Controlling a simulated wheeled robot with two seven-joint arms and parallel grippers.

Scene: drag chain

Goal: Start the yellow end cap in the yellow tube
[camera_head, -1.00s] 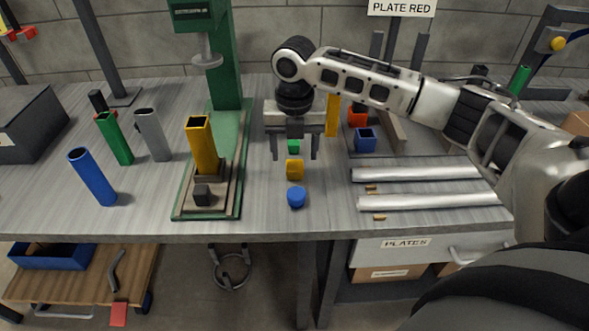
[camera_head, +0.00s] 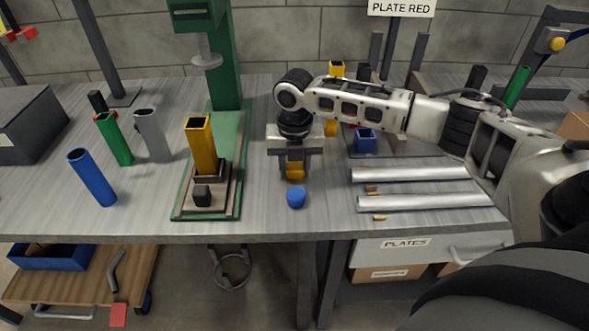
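The yellow end cap (camera_head: 295,172) lies on the bench right of the green press. My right gripper (camera_head: 295,175) is lowered over it, with a finger on either side. Whether the fingers touch the cap is too small to tell. The yellow tube (camera_head: 202,146) stands upright, slightly tilted in view, in a fixture (camera_head: 209,184) on the press base, its open end up. My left gripper is not in view.
A blue cap (camera_head: 296,197) lies just in front of the gripper. Blue (camera_head: 92,178), green (camera_head: 114,139) and grey (camera_head: 153,136) tubes stand left of the green press (camera_head: 225,75). Two silver bars (camera_head: 425,202) lie at the right. The press column rises behind the yellow tube.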

